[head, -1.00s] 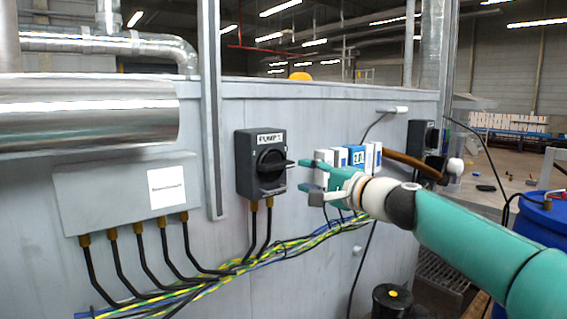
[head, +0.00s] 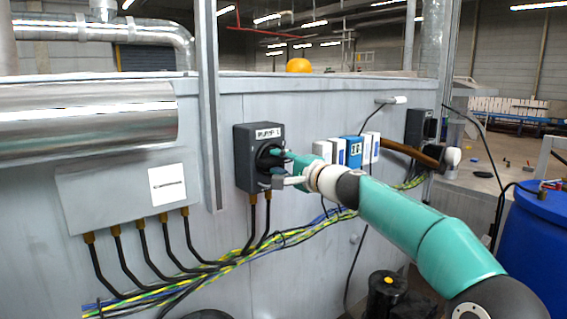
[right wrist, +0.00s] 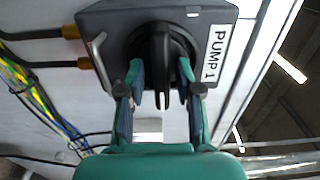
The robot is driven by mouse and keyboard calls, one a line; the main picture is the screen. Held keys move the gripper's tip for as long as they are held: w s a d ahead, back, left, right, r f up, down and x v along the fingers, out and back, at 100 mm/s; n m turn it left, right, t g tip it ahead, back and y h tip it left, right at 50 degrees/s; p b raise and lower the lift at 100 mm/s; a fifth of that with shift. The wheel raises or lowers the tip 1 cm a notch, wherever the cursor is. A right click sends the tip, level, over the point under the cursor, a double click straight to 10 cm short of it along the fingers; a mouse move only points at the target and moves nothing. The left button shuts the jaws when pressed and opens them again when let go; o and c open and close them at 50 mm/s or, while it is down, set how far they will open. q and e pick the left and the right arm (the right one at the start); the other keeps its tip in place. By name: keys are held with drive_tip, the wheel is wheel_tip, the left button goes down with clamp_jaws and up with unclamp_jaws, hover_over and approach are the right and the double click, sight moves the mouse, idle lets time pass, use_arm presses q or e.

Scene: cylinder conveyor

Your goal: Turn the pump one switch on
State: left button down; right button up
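The pump one switch is a dark grey box (head: 259,158) on the grey wall panel, with a white PUMP 1 label and a black rotary knob. In the right wrist view the box (right wrist: 105,25) appears turned sideways, and its knob (right wrist: 161,60) stands between my fingers. My right gripper (head: 281,168) is at the front of the box. In the right wrist view my right gripper (right wrist: 161,88) is open, one finger on each side of the knob's handle, with visible gaps. The fingertips reach close to the knob's face; contact cannot be told. My left gripper is not in view.
A grey junction box (head: 125,195) with cables is left of the switch. Blue and white modules (head: 353,152) and another dark switch box (head: 419,128) are to the right. A cable bundle (head: 230,262) runs below. A blue barrel (head: 535,245) stands at right.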

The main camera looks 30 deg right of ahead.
clamp_jaws()
drive_tip(key=shift+d, duration=0.15)
drive_tip(key=shift+f, duration=0.1)
